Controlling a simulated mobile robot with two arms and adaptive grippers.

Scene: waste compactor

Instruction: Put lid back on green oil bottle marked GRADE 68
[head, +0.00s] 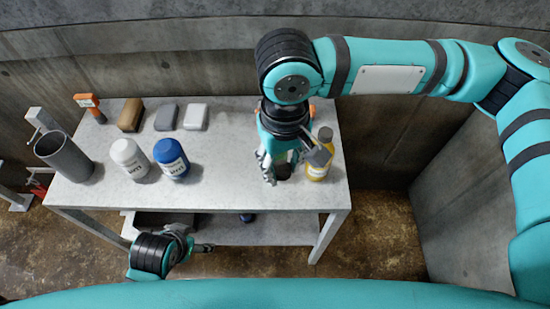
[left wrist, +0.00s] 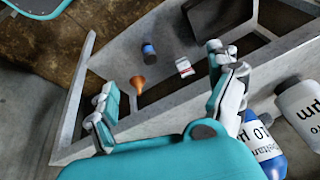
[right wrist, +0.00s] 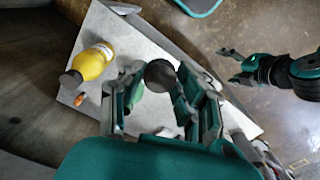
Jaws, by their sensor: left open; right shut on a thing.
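My right gripper (head: 277,172) is over the right part of the table and shut on a dark round lid (right wrist: 160,75), which sits between its fingertips. The green oil bottle (right wrist: 150,108) shows as a green patch among the fingers in the right wrist view. Most of it is hidden by the gripper, and its marking is not readable. I cannot tell whether the lid touches the bottle. My left gripper (head: 203,247) is open and empty, low in front of the table; its spread fingers also show in the left wrist view (left wrist: 165,100).
A yellow bottle (head: 319,168) with a dark cap stands close to the right gripper. White (head: 130,160) and blue (head: 171,160) bottles, a grey cylinder (head: 65,157) and several blocks occupy the left. An orange funnel (left wrist: 137,84) is below. The table's middle is clear.

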